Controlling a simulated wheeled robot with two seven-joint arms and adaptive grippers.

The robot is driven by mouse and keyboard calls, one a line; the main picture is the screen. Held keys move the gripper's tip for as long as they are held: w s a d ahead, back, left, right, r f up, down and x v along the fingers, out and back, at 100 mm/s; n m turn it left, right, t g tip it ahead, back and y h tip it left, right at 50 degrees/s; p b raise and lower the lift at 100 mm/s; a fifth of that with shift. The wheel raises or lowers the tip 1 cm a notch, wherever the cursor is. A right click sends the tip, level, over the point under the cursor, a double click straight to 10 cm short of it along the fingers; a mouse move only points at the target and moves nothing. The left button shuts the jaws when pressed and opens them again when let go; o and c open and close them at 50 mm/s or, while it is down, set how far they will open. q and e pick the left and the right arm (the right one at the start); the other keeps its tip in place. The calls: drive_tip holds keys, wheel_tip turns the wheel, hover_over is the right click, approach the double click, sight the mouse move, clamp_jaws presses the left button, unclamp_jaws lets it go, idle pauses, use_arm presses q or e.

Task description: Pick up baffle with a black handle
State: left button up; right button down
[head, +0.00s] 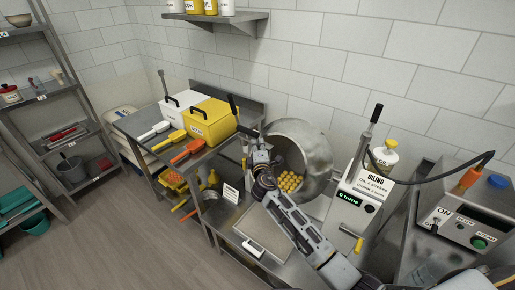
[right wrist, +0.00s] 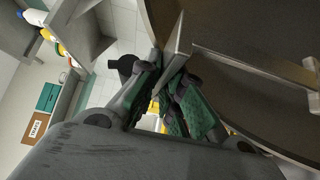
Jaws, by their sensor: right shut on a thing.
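My right arm reaches up from the bottom of the head view to the left rim of a round metal drum (head: 318,150). Its gripper (head: 246,134) is shut on the baffle, beside the drum's open mouth. The baffle's black handle (head: 232,105) sticks up just above the gripper; its dark end (right wrist: 127,66) also shows in the right wrist view beside the fingers. There the green-padded fingers (right wrist: 172,98) are closed together, next to a grey metal edge (right wrist: 180,42). The fingers hide most of the baffle. My left gripper is not in view.
Yellow-orange pieces (head: 290,182) lie inside the drum. A steel table (head: 205,158) at left holds a white box (head: 180,104), a yellow box (head: 208,121) and scoops. An oiling machine (head: 352,200) stands right of the drum; a control box (head: 470,218) is farther right.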

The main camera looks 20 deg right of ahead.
drive_tip(key=shift+r, duration=0.15)
drive_tip(key=shift+r, duration=4.9)
drive_tip(key=shift+r+p, duration=0.15)
drive_tip(key=shift+p, duration=0.15)
drive_tip(key=shift+r+p, duration=0.65)
drive_tip(key=shift+r, duration=0.05)
drive_tip(key=shift+r+p, duration=1)
drive_tip(key=shift+r, duration=0.25)
drive_tip(key=shift+r, duration=2.45)
